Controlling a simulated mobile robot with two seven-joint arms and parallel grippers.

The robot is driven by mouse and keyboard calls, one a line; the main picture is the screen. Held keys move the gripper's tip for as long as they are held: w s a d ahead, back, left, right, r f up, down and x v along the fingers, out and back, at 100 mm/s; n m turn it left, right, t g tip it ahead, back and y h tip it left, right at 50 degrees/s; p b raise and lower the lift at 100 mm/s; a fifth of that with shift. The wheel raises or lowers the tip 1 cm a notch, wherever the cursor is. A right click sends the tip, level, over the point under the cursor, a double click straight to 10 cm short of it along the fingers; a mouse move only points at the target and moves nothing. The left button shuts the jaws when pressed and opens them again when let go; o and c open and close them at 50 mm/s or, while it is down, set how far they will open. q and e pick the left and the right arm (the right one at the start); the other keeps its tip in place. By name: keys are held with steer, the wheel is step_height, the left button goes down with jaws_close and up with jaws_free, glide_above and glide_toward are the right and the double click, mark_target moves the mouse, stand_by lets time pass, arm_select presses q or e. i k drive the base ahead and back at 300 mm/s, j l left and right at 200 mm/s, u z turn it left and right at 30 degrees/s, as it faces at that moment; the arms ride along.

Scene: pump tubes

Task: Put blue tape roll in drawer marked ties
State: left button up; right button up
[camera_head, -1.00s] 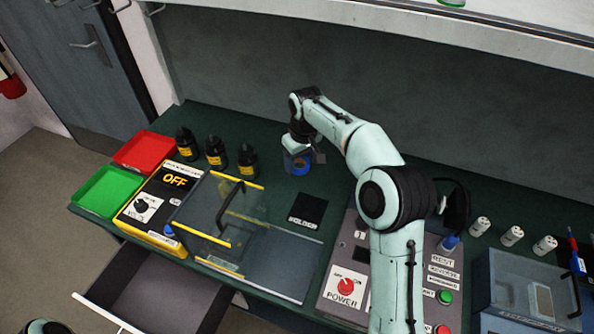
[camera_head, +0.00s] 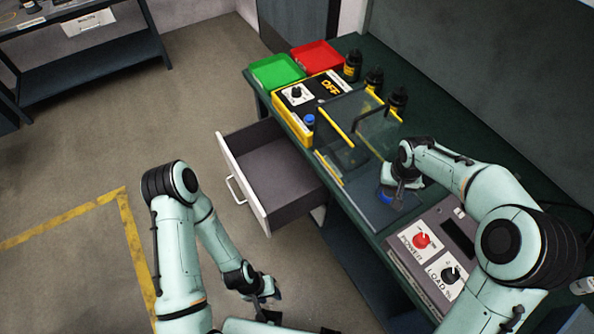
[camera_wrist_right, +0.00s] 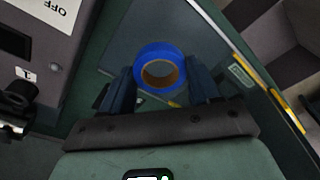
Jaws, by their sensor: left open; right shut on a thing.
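The blue tape roll (camera_head: 385,197) is in my right gripper (camera_head: 393,190), above the front part of the bench beside the clear-lidded box. In the right wrist view the roll (camera_wrist_right: 160,50) shows its brown core between the two fingers of the right gripper (camera_wrist_right: 162,85), which is shut on it. A grey drawer (camera_head: 232,185) with a white front stands pulled open below the bench, left of the roll. Its inside looks empty, and no label on it can be read. My left gripper (camera_head: 268,295) is open and empty, low in front of the drawer.
A yellow OFF panel (camera_head: 312,100), green tray (camera_head: 277,72), red tray (camera_head: 318,56) and several dark bottles (camera_head: 374,80) stand beyond. A power panel (camera_head: 425,240) is at right.

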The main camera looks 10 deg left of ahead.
mark_target(270, 182)
steer(key=j+z, duration=0.25)
steer(key=j, duration=0.6)
steer(key=j+u, duration=0.15)
steer(key=j, duration=0.25)
steer(key=i+j+u, duration=0.1)
steer(key=j, duration=0.3)
steer(key=j+u, duration=0.1)
steer(key=u, duration=0.2)
steer(key=i+j+u, duration=0.1)
steer(key=u, duration=0.2)
steer(key=i+l, duration=0.05)
